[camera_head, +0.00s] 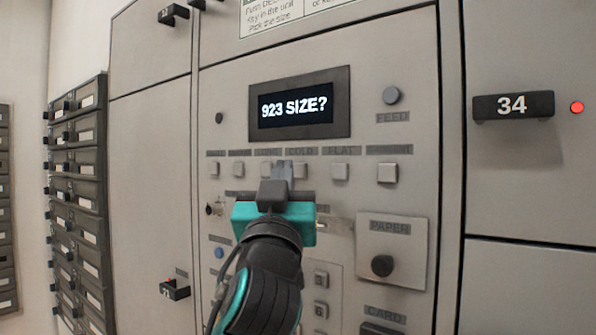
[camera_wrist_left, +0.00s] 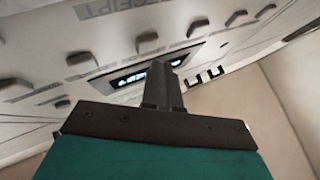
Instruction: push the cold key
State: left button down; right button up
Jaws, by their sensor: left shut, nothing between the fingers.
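The cold key (camera_head: 301,171) is a small pale square button under the label COLD, in the row below the display of the grey panel. My left gripper (camera_head: 283,170) is in front of this row, its closed, empty fingers pointing at the panel. In the left wrist view the shut fingers (camera_wrist_left: 160,78) reach up toward the panel, in front of the lit display. My right gripper is not in view.
The display (camera_head: 295,105) reads "923 SIZE?". The FLAT key (camera_head: 340,171) and another key (camera_head: 388,173) are to the right. A round FEED button (camera_head: 391,96) is above them. A PAPER plate with a dark knob (camera_head: 382,265) is lower right. A handle marked 34 (camera_head: 512,106) sticks out at right.

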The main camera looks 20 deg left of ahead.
pick_arm(q)
jog(key=shift+w, duration=0.15)
dwell(0.7)
jog(key=shift+w+d, duration=0.15)
jog(key=shift+w, duration=0.1)
jog(key=shift+w+d+b, duration=0.15)
jog(key=shift+w+b, duration=0.15)
jog(key=shift+w, duration=0.1)
dwell(0.6)
jog(key=shift+s, duration=0.1)
jog(key=shift+s+a, duration=0.25)
jog(key=shift+s, duration=0.45)
jog(key=s, duration=0.1)
jog(key=s+a+p, duration=0.1)
jog(key=s, duration=0.2)
jog(key=shift+s+a, duration=0.35)
jog(key=shift+a, duration=0.05)
dwell(0.6)
